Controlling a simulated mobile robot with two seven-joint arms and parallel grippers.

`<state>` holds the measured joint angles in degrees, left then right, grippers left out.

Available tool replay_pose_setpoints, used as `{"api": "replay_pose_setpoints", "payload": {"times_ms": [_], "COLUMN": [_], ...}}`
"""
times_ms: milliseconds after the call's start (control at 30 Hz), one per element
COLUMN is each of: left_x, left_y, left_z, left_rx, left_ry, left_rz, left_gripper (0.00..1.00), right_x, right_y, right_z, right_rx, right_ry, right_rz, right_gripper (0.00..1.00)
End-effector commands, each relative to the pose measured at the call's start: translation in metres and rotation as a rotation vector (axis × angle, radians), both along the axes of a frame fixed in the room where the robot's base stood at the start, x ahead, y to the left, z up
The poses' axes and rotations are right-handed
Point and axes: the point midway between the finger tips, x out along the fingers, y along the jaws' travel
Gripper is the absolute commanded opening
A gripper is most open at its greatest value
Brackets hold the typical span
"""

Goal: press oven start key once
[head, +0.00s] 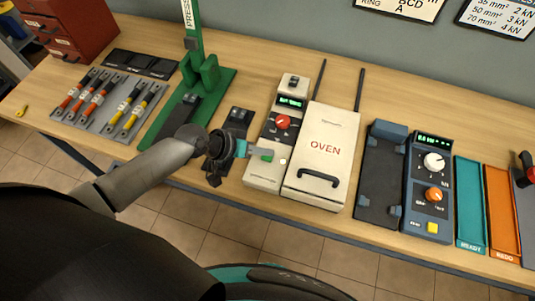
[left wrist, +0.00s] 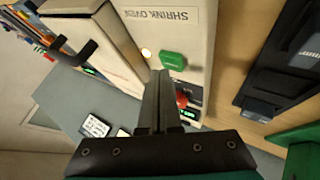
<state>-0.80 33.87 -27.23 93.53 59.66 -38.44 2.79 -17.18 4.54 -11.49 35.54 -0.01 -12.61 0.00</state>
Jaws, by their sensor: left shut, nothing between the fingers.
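The white shrink oven (head: 322,150) stands on the bench with its lid down, and a control panel is on its left side. The green key (head: 266,155) is low on that panel; it also shows in the left wrist view (left wrist: 172,61). Beside it is a small lit lamp (head: 283,161). Above it are a red knob (head: 283,122) and a green display (head: 291,102). My left gripper (head: 244,149) is shut and empty, its fingertips close to the green key. In the left wrist view the fingertips (left wrist: 160,74) lie just below the key. I cannot tell if they touch. My right gripper is out of view.
Left of the oven are a green press (head: 208,75) and a mat of red and yellow cables (head: 108,102). Right are a blue tester (head: 428,185), a teal tray (head: 470,205) and an orange tray (head: 503,212). Bare bench shows behind the oven.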

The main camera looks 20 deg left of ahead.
Motion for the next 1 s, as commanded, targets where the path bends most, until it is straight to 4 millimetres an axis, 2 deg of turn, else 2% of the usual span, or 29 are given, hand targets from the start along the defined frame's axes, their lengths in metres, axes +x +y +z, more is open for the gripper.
{"api": "replay_pose_setpoints", "payload": {"times_ms": [1000], "left_x": [0.0001], "left_y": [0.0002], "left_z": [-0.0091], "left_rx": [0.000], "left_ry": [0.000], "left_rz": [0.000], "left_gripper": [0.00], "right_x": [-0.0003], "right_y": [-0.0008], "right_z": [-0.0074], "right_rx": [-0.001], "right_ry": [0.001], "right_rz": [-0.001], "right_gripper": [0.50]}}
